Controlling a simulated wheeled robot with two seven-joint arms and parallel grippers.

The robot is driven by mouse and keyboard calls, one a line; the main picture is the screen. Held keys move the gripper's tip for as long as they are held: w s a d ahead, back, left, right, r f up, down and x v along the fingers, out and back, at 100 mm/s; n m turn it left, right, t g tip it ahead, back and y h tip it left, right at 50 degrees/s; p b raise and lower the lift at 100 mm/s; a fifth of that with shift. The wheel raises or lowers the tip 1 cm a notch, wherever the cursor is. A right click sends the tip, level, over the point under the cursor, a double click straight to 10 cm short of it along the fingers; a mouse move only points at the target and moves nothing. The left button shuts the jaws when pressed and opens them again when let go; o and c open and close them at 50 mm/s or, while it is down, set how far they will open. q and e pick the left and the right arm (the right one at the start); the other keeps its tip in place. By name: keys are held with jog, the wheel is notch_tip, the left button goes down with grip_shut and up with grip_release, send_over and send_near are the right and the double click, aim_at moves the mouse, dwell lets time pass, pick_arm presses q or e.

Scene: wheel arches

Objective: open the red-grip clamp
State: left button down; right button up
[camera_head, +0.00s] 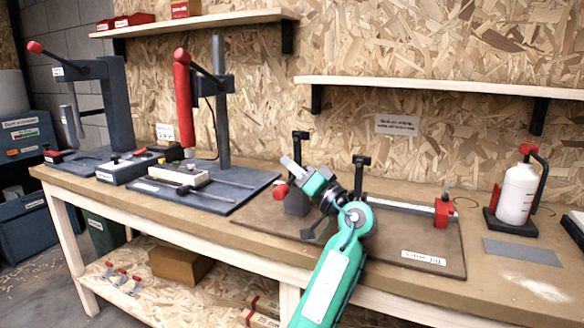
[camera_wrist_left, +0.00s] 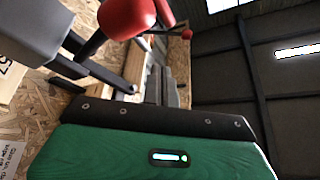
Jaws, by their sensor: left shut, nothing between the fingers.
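The clamp's red grip (camera_head: 281,191) shows at the left of the brown board, low beside a dark grey block (camera_head: 296,204). Its black lever is partly hidden by my arm. My left gripper (camera_head: 288,161) has its pale fingers shut and empty, just above the red grip and apart from it, pointing up and left. In the left wrist view a large red grip (camera_wrist_left: 126,16) on a dark rod is close to the camera, up and left of my shut fingers (camera_wrist_left: 170,78). My right gripper is not in view.
The brown board (camera_head: 390,254) carries black uprights (camera_head: 360,170) and a rail with a red block (camera_head: 442,213). Left of it stands a press with a red handle (camera_head: 184,100). A white bottle (camera_head: 517,194) stands at the right. Shelves (camera_head: 440,89) hang above the bench.

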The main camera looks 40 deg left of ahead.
pick_arm(q)
jog(key=s+d, duration=0.1)
jog(key=d, duration=1.2)
jog(key=shift+f, duration=0.25)
